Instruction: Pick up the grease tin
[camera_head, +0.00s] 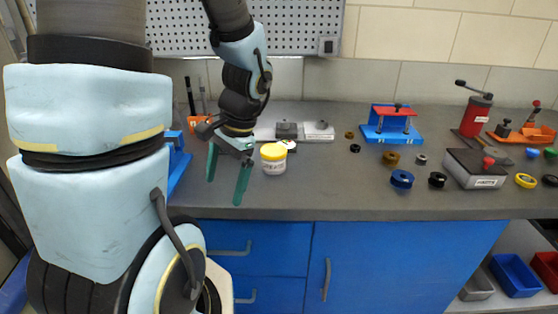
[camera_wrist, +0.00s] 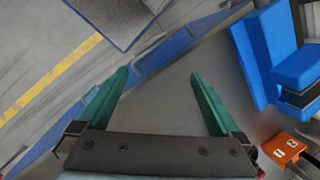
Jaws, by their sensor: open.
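The grease tin (camera_head: 273,160), as I take it, is a white tin with a yellow lid. It stands upright on the grey bench in the head view. My gripper (camera_head: 226,189) is open and empty, just left of the tin, with its green fingers pointing down near the bench's front edge. The fingers are apart from the tin. In the wrist view my gripper (camera_wrist: 160,74) shows both fingers spread with nothing between them. The tin is not seen in the wrist view.
A flat light plate with grey blocks (camera_head: 287,130) lies behind the tin. A blue device (camera_wrist: 265,55) and an orange block (camera_wrist: 284,148) show in the wrist view.

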